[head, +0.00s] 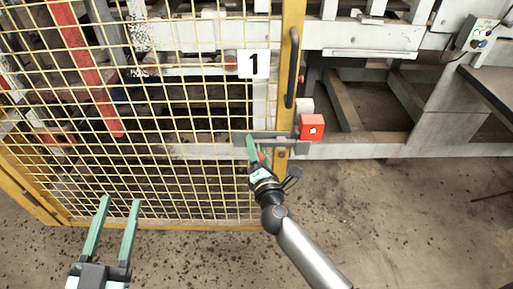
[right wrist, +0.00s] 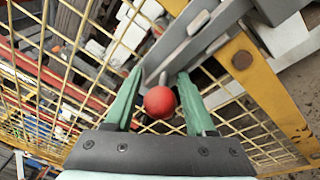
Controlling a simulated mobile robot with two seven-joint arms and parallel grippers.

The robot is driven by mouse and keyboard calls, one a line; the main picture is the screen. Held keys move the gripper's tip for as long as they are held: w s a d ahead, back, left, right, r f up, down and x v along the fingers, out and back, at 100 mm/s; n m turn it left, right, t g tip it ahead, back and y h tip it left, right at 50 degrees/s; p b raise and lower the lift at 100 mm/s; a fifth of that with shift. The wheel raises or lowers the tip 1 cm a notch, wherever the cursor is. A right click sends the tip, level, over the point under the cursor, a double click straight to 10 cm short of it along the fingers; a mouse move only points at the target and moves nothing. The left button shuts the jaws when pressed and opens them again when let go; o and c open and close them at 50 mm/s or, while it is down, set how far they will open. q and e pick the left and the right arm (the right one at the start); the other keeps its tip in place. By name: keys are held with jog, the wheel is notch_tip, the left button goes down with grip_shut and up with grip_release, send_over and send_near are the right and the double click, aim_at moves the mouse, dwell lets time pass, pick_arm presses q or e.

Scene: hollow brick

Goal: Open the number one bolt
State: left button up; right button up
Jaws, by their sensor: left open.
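The number one bolt (head: 285,138) is a grey horizontal bar on the yellow mesh gate, below the white sign marked 1 (head: 254,64). Its red ball knob (right wrist: 160,102) shows in the right wrist view, with the grey bolt plate (right wrist: 200,40) behind it. My right gripper (right wrist: 160,88) is at the bolt, with its green fingers on either side of the knob and small gaps visible between. In the head view the right gripper (head: 256,150) partly hides the knob. My left gripper (head: 121,200) is open and empty, low in front of the mesh.
The yellow gate post (head: 289,60) carries a black handle (head: 292,68). A red box (head: 312,127) sits just right of the bolt. A control box (head: 478,35) and a dark table (head: 492,85) are at the right. The floor (head: 410,220) at lower right is largely clear.

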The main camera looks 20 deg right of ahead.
grip_shut()
jog(key=shift+r, duration=0.15)
dwell(0.9)
